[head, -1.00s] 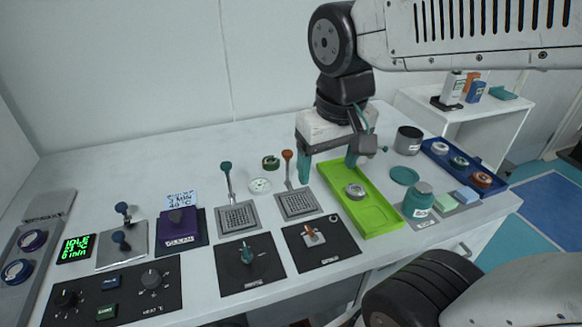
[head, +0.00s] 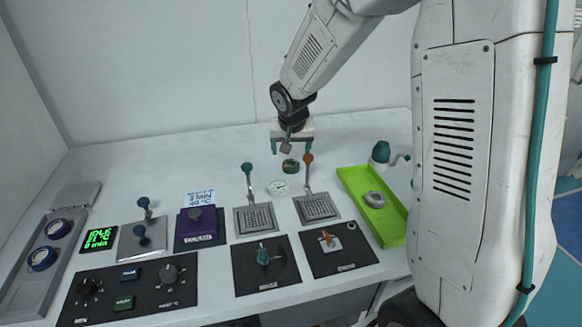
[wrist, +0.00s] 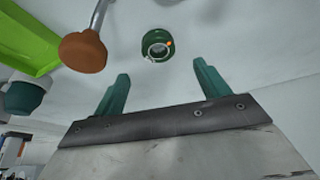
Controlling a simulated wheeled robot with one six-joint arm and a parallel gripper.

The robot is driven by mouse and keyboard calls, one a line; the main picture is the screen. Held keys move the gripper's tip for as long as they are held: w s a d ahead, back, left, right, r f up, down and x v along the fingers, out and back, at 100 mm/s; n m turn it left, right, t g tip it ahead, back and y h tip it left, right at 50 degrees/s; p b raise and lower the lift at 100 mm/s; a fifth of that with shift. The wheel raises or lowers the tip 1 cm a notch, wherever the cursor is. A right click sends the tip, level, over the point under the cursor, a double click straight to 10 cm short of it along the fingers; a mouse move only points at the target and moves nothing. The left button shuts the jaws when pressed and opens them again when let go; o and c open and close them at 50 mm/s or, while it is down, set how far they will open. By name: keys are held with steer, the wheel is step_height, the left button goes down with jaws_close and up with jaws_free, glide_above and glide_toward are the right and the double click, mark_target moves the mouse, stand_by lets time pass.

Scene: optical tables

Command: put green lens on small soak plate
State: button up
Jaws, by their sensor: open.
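My gripper (head: 290,150) is open and empty, fingers pointing down, just above and behind the lens in the head view. In the wrist view my gripper (wrist: 160,72) has the lens beyond its fingertips, not between them. Two grey perforated square plates, left (head: 255,220) and right (head: 318,208), stand in front; I cannot tell which is the small soak plate.
An orange-knobbed lever (head: 308,160) rises close to the lens's right, and a teal-knobbed lever (head: 247,168) to its left. A small white dial (head: 278,188) lies in front. A lime green tray (head: 390,225) holding a grey ring is at right. Tabletop behind the lens is clear.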

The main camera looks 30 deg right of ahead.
mark_target(291, 164)
steer(key=x, duration=0.7)
steer(key=shift+s+a+f, duration=0.1)
steer(key=shift+s, duration=0.2)
steer(key=c, duration=1.2)
